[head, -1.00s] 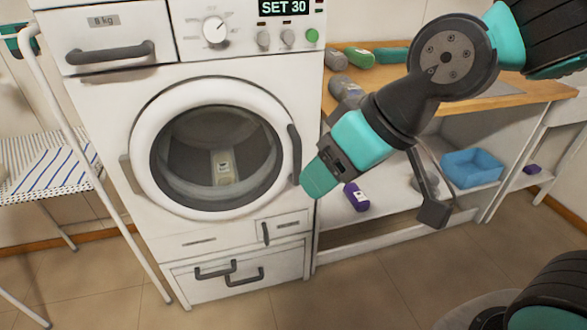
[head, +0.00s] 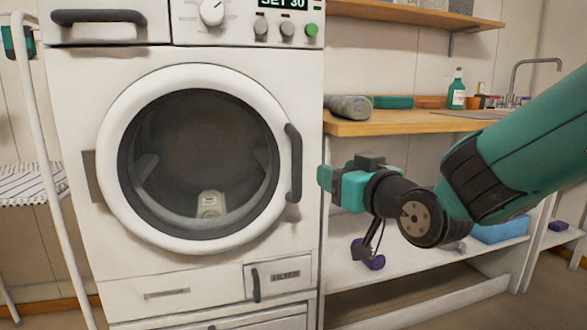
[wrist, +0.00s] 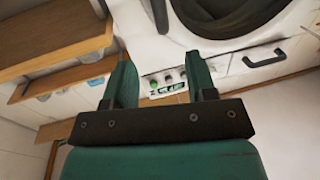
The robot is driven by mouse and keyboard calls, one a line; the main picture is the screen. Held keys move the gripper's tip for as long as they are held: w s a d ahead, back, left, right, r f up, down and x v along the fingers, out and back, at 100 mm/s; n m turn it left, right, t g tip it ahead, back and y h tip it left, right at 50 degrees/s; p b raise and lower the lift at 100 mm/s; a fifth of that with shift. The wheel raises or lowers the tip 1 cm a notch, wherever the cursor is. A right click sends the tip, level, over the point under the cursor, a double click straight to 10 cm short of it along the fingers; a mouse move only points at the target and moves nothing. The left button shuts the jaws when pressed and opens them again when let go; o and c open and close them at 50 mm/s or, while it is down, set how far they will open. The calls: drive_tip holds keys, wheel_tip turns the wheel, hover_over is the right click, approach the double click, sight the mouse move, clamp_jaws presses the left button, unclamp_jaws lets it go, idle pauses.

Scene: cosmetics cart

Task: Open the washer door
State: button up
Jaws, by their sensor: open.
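The white washer (head: 75,240) stands at the left of the head view. Its round door (head: 113,210) is closed, with a white ring around dark glass and a dark vertical handle (head: 295,162) on the right side. A small pale item (head: 210,205) shows through the glass. My gripper (head: 325,180) is open and empty, to the right of the handle and apart from it in the picture. In the wrist view, the open fingers (wrist: 162,85) have the washer's control panel (wrist: 168,82) beyond them, and part of the door ring (wrist: 190,38) shows at the top.
A white rack (head: 42,150) stands at the left.

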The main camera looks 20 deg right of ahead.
sight(300, 156)
drive_tip(key=w+a+p, duration=0.1)
drive_tip(key=w+p, duration=0.2)
drive_tip(key=w, duration=0.2)
drive_tip(key=w+a+p, duration=0.1)
drive_tip(key=w+p, duration=0.3)
drive_tip(key=w, duration=0.2)
drive_tip(key=w+a+p, duration=0.1)
drive_tip(key=w+p, duration=0.3)
drive_tip(key=w, duration=0.2)
drive_tip(key=shift+a, duration=0.15)
drive_tip(key=shift+c, duration=0.5)
clamp_jaws()
drive_tip(key=shift+s, duration=0.1)
